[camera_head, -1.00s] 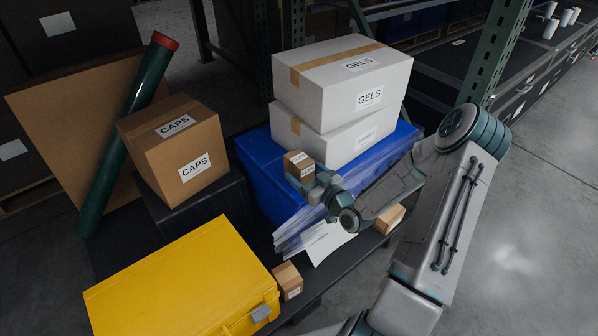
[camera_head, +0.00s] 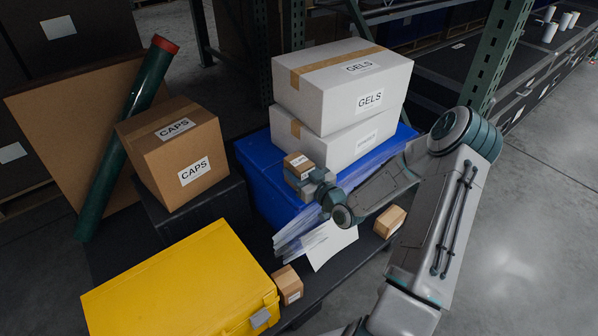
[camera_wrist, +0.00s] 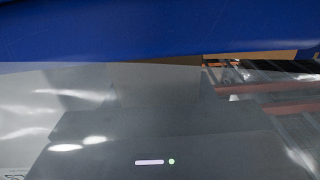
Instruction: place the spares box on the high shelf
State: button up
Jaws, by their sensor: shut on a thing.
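A small brown box (camera_head: 299,161) with white labels, too small to read surely, is at the front left of the blue tote (camera_head: 262,178). My gripper (camera_head: 306,186) is shut on it from the front, hiding its lower part. I cannot tell whether the box touches the tote. No label clearly reads spares; the lower white box (camera_head: 345,147) has a faint, unreadable label. Green rack uprights (camera_head: 493,62) with shelf levels stand behind; I cannot tell which is the high shelf. The wrist view shows the blue tote's side (camera_wrist: 150,28) above grey, glossy film.
A white GELS box (camera_head: 335,92) sits on the lower white box. Clear film (camera_head: 300,238) and a white sheet (camera_head: 330,247) lie in front of the tote. Small brown boxes (camera_head: 389,221) (camera_head: 288,285), a CAPS box (camera_head: 170,152), a yellow case (camera_head: 180,285) and a green tube (camera_head: 125,140) surround it.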

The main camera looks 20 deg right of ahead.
notch_tip(320, 180, up, 18)
jog(key=p, duration=0.5)
jog(key=a+f+m+h, duration=0.1)
jog(key=f+h, duration=0.1)
jog(key=f, duration=0.2)
jog(key=s+a+f+m+t+h, duration=0.1)
jog(key=a+f+h, duration=0.1)
jog(key=f, duration=0.3)
jog(key=s+a+f+m+h, duration=0.1)
jog(key=a+f+m+h, duration=0.1)
jog(key=f, duration=0.3)
jog(key=shift+s+f, duration=0.1)
jog(key=shift+f, duration=0.15)
notch_tip(320, 180, up, 23)
jog(key=p, duration=2.3)
jog(key=shift+h, duration=0.4)
jog(key=s, duration=0.1)
jog(key=s+r, duration=0.1)
jog(key=s, duration=0.1)
jog(key=s+r, duration=0.1)
jog(key=s, duration=0.1)
jog(key=shift+w+d, duration=0.1)
jog(key=shift+d, duration=0.1)
